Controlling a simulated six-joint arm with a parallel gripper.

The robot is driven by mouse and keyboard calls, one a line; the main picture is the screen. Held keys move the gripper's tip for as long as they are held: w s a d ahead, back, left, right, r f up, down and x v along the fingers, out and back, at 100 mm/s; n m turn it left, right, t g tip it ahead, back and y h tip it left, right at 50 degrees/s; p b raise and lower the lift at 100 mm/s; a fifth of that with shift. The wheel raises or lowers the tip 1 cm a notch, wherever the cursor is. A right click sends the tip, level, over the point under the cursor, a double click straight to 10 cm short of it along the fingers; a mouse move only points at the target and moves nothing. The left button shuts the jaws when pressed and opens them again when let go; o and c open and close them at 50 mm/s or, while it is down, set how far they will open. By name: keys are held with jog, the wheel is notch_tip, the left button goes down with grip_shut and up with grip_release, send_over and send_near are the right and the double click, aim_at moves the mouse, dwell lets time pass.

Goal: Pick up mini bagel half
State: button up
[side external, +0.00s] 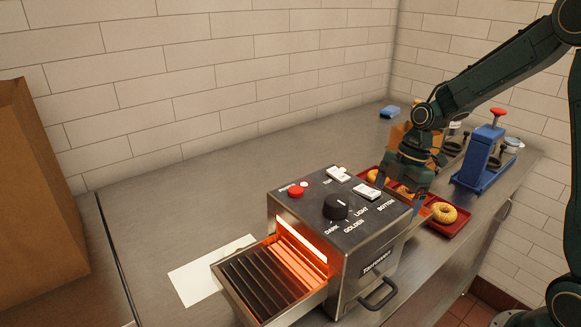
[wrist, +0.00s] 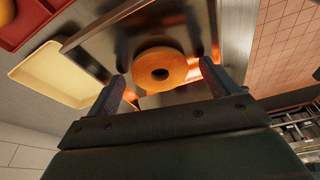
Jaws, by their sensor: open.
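In the wrist view a golden-brown, ring-shaped mini bagel half (wrist: 160,86) lies on a metal surface with an orange glow around it. My gripper (wrist: 163,72) is open, with one finger to each side of the bagel half. I cannot tell whether either finger touches it. In the side external view my gripper (side external: 409,192) points down behind the toaster (side external: 365,262), whose body hides the fingertips and the bagel half between them.
A red tray (side external: 455,229) behind the toaster holds bagels, one of them (side external: 444,212) at its right end. A blue device with a red knob (side external: 483,160) stands beyond it. A pale yellow tray (wrist: 40,92) shows in the wrist view. The left counter is mostly clear.

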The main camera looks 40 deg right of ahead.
jog(key=shift+c, duration=0.5)
jog(key=c, duration=1)
notch_tip(320, 180, up, 20)
dwell(0.4)
jog(key=shift+w, duration=0.1)
dwell(0.6)
